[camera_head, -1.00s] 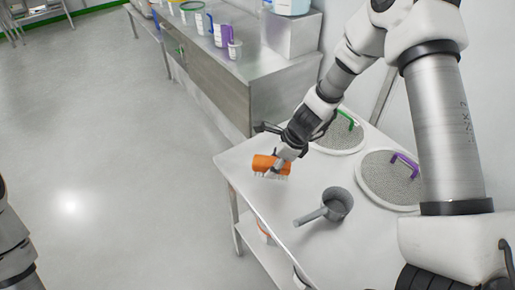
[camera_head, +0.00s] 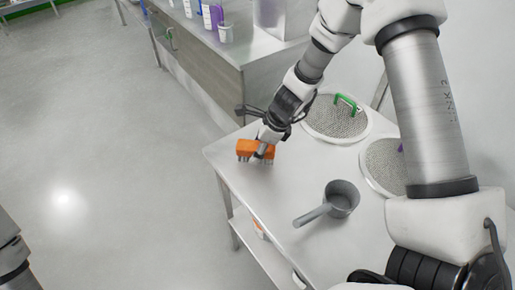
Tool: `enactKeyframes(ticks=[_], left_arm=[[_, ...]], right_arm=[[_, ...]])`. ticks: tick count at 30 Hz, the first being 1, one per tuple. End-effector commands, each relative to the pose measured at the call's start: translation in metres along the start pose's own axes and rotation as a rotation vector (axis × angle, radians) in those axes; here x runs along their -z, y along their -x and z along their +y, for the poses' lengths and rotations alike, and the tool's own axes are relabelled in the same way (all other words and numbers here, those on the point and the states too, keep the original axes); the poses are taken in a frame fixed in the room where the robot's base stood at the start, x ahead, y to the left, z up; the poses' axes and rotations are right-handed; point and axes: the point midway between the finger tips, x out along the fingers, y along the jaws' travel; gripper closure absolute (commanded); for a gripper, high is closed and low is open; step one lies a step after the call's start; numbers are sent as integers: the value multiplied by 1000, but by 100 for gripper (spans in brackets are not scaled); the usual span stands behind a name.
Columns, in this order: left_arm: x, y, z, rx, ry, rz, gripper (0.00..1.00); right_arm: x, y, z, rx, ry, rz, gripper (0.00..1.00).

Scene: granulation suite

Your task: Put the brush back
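The brush (camera_head: 246,148) has an orange body and pale bristles facing down. It is at the left far end of the steel table (camera_head: 225,170), on or just above the top; I cannot tell which. My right gripper (camera_head: 263,147) is at the brush, with one finger crossing in front of its orange body. The other fingertip is hidden, so its grip is unclear. My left gripper is out of view; only part of my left arm shows at the lower left edge.
A grey scoop (camera_head: 341,197) lies nearer on the table. A round sieve with a green handle (camera_head: 346,103) lies behind, and a second sieve (camera_head: 382,165) is partly hidden by my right arm. A steel bench (camera_head: 215,55) with containers stands beyond. Bare tabletop lies between brush and scoop.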

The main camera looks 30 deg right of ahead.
Motion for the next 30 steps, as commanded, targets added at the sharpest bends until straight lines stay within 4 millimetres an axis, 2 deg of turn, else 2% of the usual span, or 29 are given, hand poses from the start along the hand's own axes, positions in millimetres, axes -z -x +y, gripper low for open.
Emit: enactKeyframes(ticks=[8, 11, 14, 21, 24, 30], left_arm=[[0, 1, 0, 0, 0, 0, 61], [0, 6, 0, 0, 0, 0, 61], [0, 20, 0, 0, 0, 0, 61], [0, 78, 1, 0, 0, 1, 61], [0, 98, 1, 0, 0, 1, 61], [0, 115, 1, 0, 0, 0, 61]], right_arm=[[0, 1, 0, 0, 0, 0, 29], [-3, 6, 0, 0, 0, -1, 29], [-4, 24, 0, 1, -1, -2, 29], [-7, 90, 0, -1, -2, -2, 29], [-6, 110, 0, -1, -2, -2, 29], [-3, 125, 0, -1, -1, -1, 29]])
